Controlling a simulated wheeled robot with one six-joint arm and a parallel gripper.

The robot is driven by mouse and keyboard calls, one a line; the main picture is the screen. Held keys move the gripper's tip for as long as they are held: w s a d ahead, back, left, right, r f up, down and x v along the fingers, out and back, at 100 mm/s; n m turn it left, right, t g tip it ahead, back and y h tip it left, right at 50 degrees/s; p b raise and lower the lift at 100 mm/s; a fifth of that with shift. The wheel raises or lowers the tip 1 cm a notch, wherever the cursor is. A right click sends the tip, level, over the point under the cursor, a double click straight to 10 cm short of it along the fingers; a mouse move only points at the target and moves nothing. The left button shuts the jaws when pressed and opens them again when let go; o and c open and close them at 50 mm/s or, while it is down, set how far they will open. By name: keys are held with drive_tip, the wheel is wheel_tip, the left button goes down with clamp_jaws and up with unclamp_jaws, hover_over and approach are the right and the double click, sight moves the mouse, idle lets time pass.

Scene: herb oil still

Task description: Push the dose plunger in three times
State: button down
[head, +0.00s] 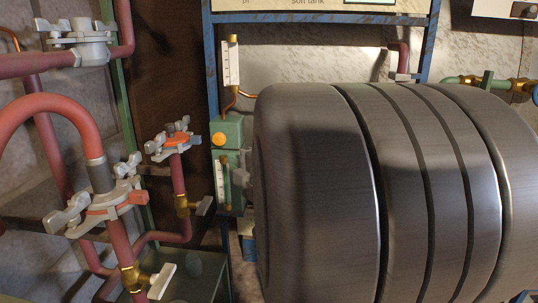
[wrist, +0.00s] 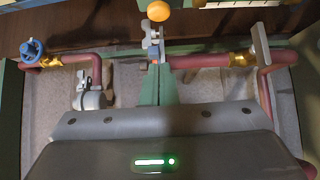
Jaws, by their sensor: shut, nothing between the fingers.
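A round orange knob, which looks like the dose plunger (head: 219,139), sits on the front of a green box (head: 233,130) in the head view. A round orange knob also shows at the top edge of the wrist view (wrist: 158,11); it looks like the same one. My gripper (wrist: 155,145) shows in the wrist view as a dark grey body with a lit green bar, at the bottom of the picture. It is shut and empty, apart from the orange knob.
White gauges stand above (head: 231,63) and below (head: 220,180) the knob. Red pipes with grey clamps (head: 100,205) crowd the left. A brass fitting (wrist: 240,60) and a blue-handled valve (wrist: 33,50) show in the wrist view. Blue rack posts (head: 211,60) stand behind.

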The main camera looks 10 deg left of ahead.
sight(221, 139)
drive_tip(key=shift+w+d+b+x, duration=0.35)
drive_tip(key=shift+b+x, duration=0.1)
drive_tip(key=shift+x, duration=1.5)
drive_tip(key=shift+w+d+b+x, duration=0.25)
drive_tip(key=shift+w+b+x, duration=0.15)
drive_tip(key=shift+x, duration=1.55)
drive_tip(key=shift+w+d+b+x, duration=0.3)
drive_tip(key=shift+b+x, duration=0.15)
drive_tip(key=shift+x, duration=1.5)
drive_tip(key=shift+w, duration=1.05)
drive_tip(key=shift+r, duration=0.1)
